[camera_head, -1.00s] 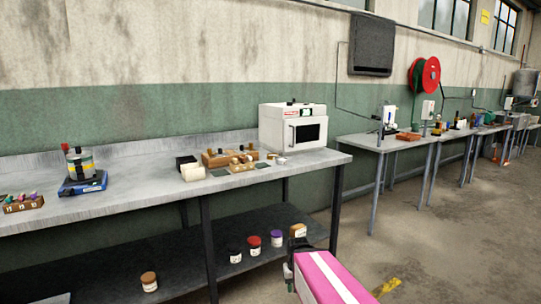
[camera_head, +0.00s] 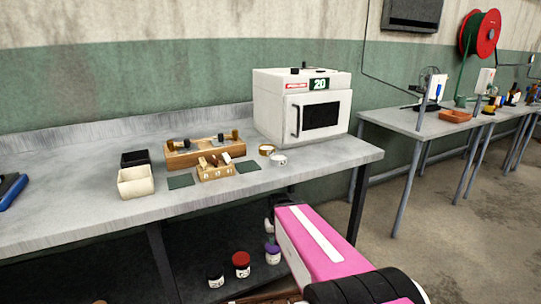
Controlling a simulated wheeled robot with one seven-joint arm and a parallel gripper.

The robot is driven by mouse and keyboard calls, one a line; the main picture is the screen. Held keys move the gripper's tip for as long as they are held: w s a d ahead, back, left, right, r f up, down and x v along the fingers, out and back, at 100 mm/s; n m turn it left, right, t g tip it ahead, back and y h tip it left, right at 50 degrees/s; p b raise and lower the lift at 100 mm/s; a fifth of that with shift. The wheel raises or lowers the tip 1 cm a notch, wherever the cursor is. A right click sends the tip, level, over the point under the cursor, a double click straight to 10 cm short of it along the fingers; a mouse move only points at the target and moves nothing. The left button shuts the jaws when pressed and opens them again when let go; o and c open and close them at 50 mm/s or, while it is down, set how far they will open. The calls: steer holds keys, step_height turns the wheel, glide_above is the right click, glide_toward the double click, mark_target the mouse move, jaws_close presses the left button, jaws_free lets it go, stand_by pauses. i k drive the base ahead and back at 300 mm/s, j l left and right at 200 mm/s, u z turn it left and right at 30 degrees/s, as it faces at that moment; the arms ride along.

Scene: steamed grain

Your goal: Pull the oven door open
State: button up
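The oven (camera_head: 302,104) is a white box with a red label and a green "20" label, on the right part of the grey workbench. Its door (camera_head: 322,117) has a dark window and looks closed. A dark vertical handle (camera_head: 296,121) is on the door's left side. My pink and white arm reaches in from the lower right, below and in front of the bench edge. My gripper end (camera_head: 272,212) is at the arm's far tip, small and dark, well apart from the oven door. Its fingers cannot be made out.
On the bench (camera_head: 80,212), left of the oven, are wooden blocks (camera_head: 205,151), a cream container (camera_head: 137,182), a black container (camera_head: 135,159) and two small round tins (camera_head: 278,159). Jars (camera_head: 241,264) stand on the lower shelf. Another bench (camera_head: 405,122) is at right, with open floor before it.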

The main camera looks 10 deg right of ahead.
mark_target(309, 116)
steer(key=l+u, duration=0.15)
steer(key=u, duration=0.25)
steer(key=l+u, duration=0.15)
steer(key=u, duration=0.25)
steer(key=k+l+u, duration=0.15)
steer(key=l, duration=0.25)
steer(key=k+l+u, duration=0.2)
steer(key=l, duration=0.25)
steer(key=l+u, duration=0.15)
steer(key=l, duration=0.25)
steer(key=k+l+u, duration=0.2)
steer(key=k+l, duration=0.2)
steer(key=l, duration=0.15)
steer(key=k+l, duration=0.15)
steer(key=l, duration=0.25)
steer(key=k+j, duration=0.1)
steer(key=j, duration=0.25)
steer(key=k+j, duration=0.15)
steer(key=j, duration=0.2)
steer(key=i+l, duration=0.1)
steer(key=l, duration=0.25)
steer(key=i+l, duration=0.15)
steer(key=l, duration=0.2)
